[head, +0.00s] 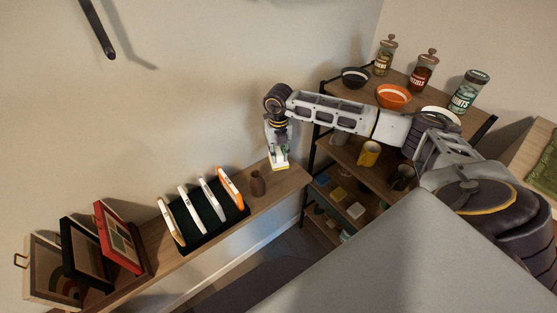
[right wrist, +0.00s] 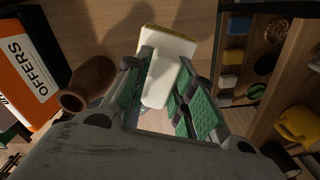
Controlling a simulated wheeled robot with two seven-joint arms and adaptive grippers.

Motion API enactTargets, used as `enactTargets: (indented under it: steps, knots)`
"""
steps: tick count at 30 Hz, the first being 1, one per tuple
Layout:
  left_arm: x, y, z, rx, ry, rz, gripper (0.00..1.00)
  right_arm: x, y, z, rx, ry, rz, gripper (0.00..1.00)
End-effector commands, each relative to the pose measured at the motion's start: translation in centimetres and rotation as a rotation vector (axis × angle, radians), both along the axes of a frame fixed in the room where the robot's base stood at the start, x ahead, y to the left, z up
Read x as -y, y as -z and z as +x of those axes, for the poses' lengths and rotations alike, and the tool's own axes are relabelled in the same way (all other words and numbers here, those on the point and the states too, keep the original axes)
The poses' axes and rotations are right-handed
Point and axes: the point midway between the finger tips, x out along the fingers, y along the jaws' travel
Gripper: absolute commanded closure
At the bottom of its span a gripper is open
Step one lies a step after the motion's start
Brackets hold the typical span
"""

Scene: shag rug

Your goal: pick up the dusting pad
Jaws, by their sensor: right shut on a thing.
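The dusting pad (right wrist: 168,72) is a white block with a yellow edge at its far end, seen in the right wrist view. My right gripper (right wrist: 166,62) is shut on it, with green-lined fingers on both sides. In the head view the pad (head: 279,164) points down below my right gripper (head: 278,150), over the right end of the wall shelf (head: 288,184). Whether it clears the wood is hard to tell. My left gripper is not in view.
A small brown vase (head: 257,184) stands close left of the pad, beside a dark rack (head: 212,226) of upright white and orange items. Framed pictures (head: 118,237) lean farther left. A shelf unit (head: 352,173) with bowls, jars and mugs stands at the right.

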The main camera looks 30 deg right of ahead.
Motion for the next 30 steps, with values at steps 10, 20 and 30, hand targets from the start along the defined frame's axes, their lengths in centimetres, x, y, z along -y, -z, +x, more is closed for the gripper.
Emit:
enactTargets:
  steps: [10,20,30]
  knots:
    - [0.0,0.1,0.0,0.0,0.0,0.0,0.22,0.1,-4.1,-0.5,-0.001,0.0,-0.001,1.0]
    - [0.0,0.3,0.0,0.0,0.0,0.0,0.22,0.4,-4.0,-3.7,-0.001,-0.001,-0.002,1.0]
    - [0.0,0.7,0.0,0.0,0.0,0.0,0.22,0.7,-4.0,-8.0,-0.001,0.0,-0.002,1.0]
